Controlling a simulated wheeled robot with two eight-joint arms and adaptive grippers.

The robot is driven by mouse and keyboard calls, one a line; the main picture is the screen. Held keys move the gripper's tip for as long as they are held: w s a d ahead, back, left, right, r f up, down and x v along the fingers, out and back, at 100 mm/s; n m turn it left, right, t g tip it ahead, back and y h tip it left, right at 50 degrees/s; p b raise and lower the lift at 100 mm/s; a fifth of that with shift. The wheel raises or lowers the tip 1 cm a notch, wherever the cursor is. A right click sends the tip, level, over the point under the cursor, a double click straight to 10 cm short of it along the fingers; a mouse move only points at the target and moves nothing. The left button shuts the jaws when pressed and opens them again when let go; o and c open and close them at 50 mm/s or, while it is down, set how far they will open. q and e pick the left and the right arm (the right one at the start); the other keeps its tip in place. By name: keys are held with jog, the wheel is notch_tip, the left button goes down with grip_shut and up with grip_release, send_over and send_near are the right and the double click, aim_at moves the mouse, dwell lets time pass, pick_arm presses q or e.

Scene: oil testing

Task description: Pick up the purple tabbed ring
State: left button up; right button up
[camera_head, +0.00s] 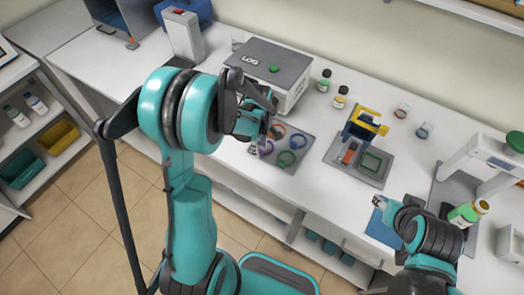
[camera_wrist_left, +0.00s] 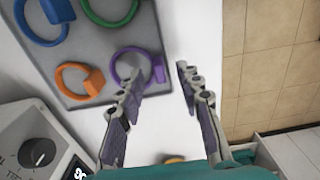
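The purple tabbed ring (camera_head: 266,148) lies on a grey tray (camera_head: 283,165) on the table in the head view. My left gripper (camera_wrist_left: 158,68) is open and empty. Whether the finger touches the tab cannot be told. My right gripper (camera_head: 379,202) is near the table's front, its fingers too small to judge.
Orange (camera_wrist_left: 62,92), blue (camera_wrist_left: 36,42) and green (camera_wrist_left: 98,22) tabbed rings share the tray. A grey-topped device (camera_head: 270,70) stands behind it. A second tray (camera_head: 340,160) with a yellow-and-blue tool (camera_head: 365,124) is to the right. The table's front edge is close.

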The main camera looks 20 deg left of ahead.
pick_arm(q)
notch_tip(320, 180, down, 2)
jog(key=shift+f, duration=0.1)
grip_shut()
